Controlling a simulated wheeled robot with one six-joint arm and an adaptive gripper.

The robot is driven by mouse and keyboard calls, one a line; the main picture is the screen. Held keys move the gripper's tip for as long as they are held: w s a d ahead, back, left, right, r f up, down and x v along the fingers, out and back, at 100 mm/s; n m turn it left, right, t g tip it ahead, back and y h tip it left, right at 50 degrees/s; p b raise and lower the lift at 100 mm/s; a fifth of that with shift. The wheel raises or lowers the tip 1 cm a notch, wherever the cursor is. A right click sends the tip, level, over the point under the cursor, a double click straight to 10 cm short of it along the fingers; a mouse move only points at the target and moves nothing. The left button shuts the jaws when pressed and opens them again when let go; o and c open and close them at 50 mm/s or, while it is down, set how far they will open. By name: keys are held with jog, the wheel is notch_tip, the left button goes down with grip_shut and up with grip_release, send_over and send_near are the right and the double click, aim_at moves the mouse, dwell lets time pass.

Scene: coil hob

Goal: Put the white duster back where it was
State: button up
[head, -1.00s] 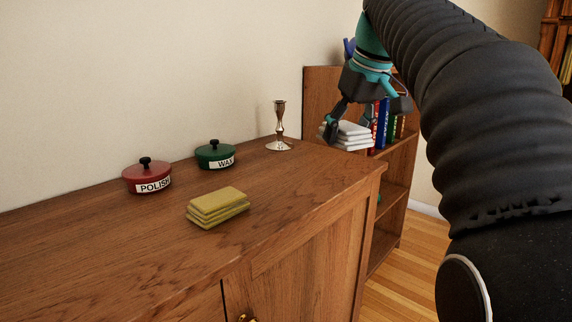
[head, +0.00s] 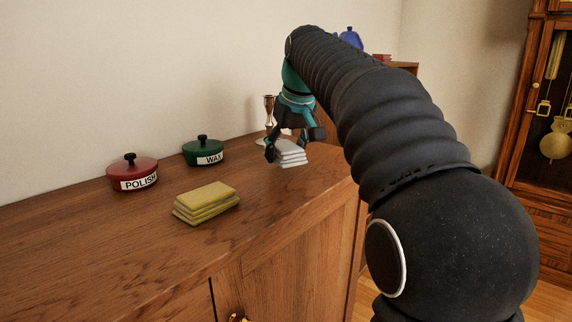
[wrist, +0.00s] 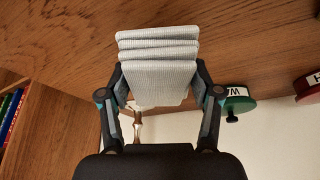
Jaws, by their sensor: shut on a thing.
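The white duster (head: 291,154) is a folded stack of cloth held in my gripper (head: 292,146) near the right end of the wooden cabinet top (head: 130,232). In the wrist view the duster (wrist: 157,62) sits between the two fingers of my gripper (wrist: 158,92), which are shut on its sides. In the head view it appears at or just above the cabinet top; I cannot tell if it touches. A folded yellow duster (head: 206,200) lies on the cabinet top, to the left of my gripper.
A red POLISH tin (head: 133,173) and a green WAX tin (head: 203,152) stand along the wall. A silver candlestick (head: 269,112) stands behind my gripper, partly hidden. A bookshelf (wrist: 12,112) stands beyond the cabinet. The cabinet top between the yellow duster and my gripper is clear.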

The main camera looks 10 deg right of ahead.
jog(key=shift+f+b, duration=0.3)
jog(key=shift+f, duration=1.2)
jog(key=shift+f, duration=0.1)
jog(key=o, duration=1.1)
jog(key=shift+r, duration=0.25)
jog(key=p+v, duration=0.3)
jog(key=v, duration=0.8)
jog(key=shift+s+r, duration=0.2)
jog(key=shift+r, duration=0.1)
jog(key=shift+d, duration=0.1)
